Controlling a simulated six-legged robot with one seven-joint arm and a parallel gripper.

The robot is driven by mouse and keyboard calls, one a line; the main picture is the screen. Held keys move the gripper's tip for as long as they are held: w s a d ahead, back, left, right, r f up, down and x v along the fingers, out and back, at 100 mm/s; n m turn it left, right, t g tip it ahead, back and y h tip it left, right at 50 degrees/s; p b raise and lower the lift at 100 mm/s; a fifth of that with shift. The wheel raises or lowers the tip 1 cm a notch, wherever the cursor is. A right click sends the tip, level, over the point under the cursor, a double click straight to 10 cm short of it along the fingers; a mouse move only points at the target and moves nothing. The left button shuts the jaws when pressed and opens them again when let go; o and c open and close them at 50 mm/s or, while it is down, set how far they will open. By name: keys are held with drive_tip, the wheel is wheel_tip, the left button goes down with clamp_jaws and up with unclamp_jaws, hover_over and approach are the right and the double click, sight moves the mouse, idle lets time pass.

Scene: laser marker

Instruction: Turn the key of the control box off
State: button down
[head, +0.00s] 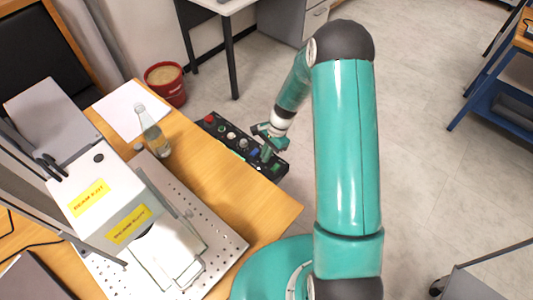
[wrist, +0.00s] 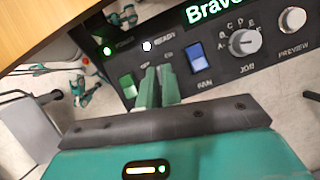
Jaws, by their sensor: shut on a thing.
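The control box (head: 228,150) is a long black panel with knobs and buttons along the far edge of the wooden bench. In the wrist view its black face (wrist: 265,75) fills the upper right. My gripper (head: 266,143) is down at the near right part of the box. A green POWER light (wrist: 107,50) is lit.
A JOB dial (wrist: 245,42) and PREVIEW button (wrist: 293,19) sit right of the fingers. A red button (head: 209,118) is at the box's far end. A bottle (head: 152,133) and the laser machine (head: 100,195) stand left.

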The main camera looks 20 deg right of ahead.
drive_tip(key=n+g, duration=0.1)
drive_tip(key=n, duration=0.2)
drive_tip(key=n+h, duration=0.1)
drive_tip(key=n, duration=0.1)
drive_tip(key=shift+w+a+n+g, duration=0.1)
drive_tip(key=shift+w+n+g, duration=0.1)
drive_tip(key=shift+n+g, duration=0.2)
drive_tip(key=n+h, duration=0.1)
drive_tip(key=n, duration=0.1)
drive_tip(key=n+h, duration=0.1)
drive_tip(key=n, duration=0.2)
drive_tip(key=shift+a+g, duration=0.1)
drive_tip(key=shift+g, duration=0.3)
drive_tip(key=shift+n, duration=0.4)
drive_tip(key=c, duration=1.6)
unclamp_jaws()
drive_tip(key=v, duration=1.4)
drive_tip(key=shift+a, duration=0.25)
